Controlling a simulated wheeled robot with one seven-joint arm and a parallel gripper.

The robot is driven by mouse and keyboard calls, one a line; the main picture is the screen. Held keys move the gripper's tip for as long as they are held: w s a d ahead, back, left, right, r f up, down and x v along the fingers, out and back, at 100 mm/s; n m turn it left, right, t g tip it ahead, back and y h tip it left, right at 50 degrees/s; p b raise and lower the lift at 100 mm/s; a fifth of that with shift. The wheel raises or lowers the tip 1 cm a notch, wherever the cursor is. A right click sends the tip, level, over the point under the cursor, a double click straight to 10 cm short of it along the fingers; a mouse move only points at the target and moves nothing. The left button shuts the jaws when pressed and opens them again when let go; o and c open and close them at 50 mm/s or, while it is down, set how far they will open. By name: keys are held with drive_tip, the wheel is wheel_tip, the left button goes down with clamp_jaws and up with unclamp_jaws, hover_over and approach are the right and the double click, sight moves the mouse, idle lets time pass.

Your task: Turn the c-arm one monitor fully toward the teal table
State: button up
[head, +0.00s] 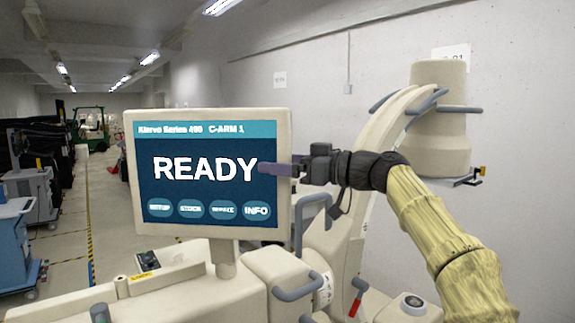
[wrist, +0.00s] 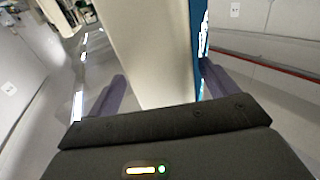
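The C-arm one monitor (head: 210,232) is a beige-framed screen that reads "READY" under a "C-ARM 1" header. It faces my head camera, turned slightly, on a short post above a beige console. My gripper (head: 280,168) is at its right edge, with one purple finger in front of the screen. The finger behind the monitor is hidden in the head view. I cannot make out a table that is clearly teal.
A blue cart (head: 22,245) stands at the far left beside a yellow-black floor line (head: 91,225). A green forklift (head: 90,127) is far back. The beige C-arm (head: 385,135) and grey handles (head: 303,288) stand close to my arm.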

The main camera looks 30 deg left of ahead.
drive_tip(key=shift+a+f, duration=0.1)
drive_tip(key=shift+f, duration=0.15)
idle(0.3)
drive_tip(key=w+d+b, duration=0.2)
drive_tip(key=d+b, duration=0.4)
drive_tip(key=d, duration=1.1)
drive_tip(key=shift+w+d+b, duration=0.15)
drive_tip(key=shift+w+b, duration=0.1)
drive_tip(key=shift+b, duration=0.15)
